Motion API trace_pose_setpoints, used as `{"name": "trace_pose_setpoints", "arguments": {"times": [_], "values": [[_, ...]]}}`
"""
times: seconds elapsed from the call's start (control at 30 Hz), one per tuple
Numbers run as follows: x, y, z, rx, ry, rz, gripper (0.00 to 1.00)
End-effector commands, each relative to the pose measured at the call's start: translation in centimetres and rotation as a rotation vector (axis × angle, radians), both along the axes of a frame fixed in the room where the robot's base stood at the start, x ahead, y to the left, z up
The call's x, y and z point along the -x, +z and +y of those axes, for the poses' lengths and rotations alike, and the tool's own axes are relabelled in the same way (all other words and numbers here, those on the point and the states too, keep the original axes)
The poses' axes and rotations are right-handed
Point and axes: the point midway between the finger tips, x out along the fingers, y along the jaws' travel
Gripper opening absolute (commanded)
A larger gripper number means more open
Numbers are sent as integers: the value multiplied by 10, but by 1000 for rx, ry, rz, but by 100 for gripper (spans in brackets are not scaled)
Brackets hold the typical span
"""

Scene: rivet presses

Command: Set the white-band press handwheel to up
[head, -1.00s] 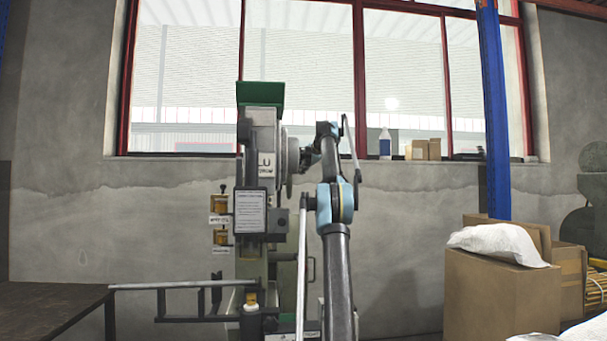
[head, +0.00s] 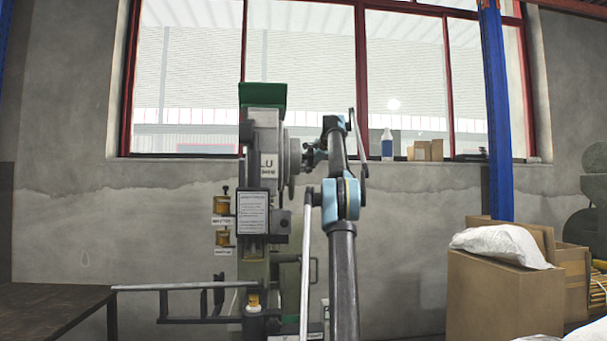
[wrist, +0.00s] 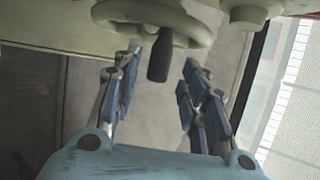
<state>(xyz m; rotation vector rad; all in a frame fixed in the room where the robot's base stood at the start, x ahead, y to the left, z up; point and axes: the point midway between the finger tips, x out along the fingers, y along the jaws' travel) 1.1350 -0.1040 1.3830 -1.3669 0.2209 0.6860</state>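The press (head: 264,135) stands in the middle of the head view, with a green top and a grey head. No white band can be made out clearly. Its handwheel (head: 294,168) is on the right side of the head, seen nearly edge-on. In the wrist view the pale handwheel (wrist: 150,18) is at the top, with a dark handle (wrist: 160,58) pointing toward me. My gripper (wrist: 157,85) is open, with its blue-padded fingers on either side of the handle's end and apart from it. In the head view my gripper (head: 311,155) is just right of the handwheel.
A metal table (head: 50,310) is at the lower left. Cardboard boxes (head: 500,295) with a white sack (head: 503,244) stand at the right, beside a blue post (head: 496,120). A bottle (head: 387,144) and small boxes (head: 430,150) sit on the window sill.

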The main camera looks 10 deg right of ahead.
Motion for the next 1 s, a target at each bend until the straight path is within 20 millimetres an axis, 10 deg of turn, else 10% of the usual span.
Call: {"name": "trace_pose_setpoints", "arguments": {"times": [0.4, 1.0], "values": [[53, 35, -23, -1, 0, 1, 40], [60, 40, -25, -1, 0, 0, 40]]}}
